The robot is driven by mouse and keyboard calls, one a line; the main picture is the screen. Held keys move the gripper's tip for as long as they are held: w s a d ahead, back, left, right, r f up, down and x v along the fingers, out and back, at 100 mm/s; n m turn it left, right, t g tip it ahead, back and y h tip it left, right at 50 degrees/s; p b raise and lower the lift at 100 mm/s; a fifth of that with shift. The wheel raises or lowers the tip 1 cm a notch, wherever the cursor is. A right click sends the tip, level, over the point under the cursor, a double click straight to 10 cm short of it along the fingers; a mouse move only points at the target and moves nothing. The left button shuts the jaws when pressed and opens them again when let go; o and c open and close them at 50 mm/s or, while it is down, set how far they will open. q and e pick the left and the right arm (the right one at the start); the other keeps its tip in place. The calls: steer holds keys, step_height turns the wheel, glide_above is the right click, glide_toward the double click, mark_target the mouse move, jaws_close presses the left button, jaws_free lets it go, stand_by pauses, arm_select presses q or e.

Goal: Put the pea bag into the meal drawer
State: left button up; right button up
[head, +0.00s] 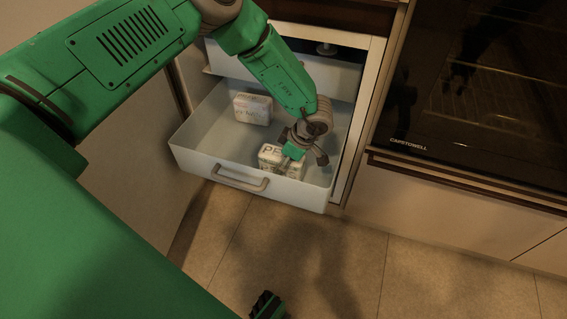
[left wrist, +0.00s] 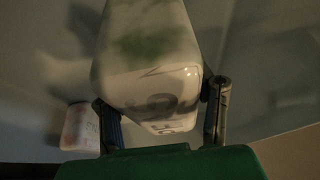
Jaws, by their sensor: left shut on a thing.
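The meal drawer (head: 195,152) is pulled open in the head view, a pale box with a grey handle on its front. My left gripper (head: 299,158) is inside it, near the front right. It is shut on the pea bag (head: 270,156), a white and green pack with dark letters. The bag also shows between the fingers in the left wrist view (left wrist: 150,60). Its lower part is hidden by the drawer front, so I cannot tell whether it touches the drawer floor.
Another white pack (head: 253,108) stands at the drawer's back left; a pale pack (left wrist: 80,128) shows in the left wrist view. An upper drawer (head: 335,75) is above. A dark oven (head: 480,90) is to the right.

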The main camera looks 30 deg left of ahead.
arm_select(q)
steer(key=o, duration=1.5)
steer(key=p+v, duration=0.5)
steer(key=v, duration=0.7)
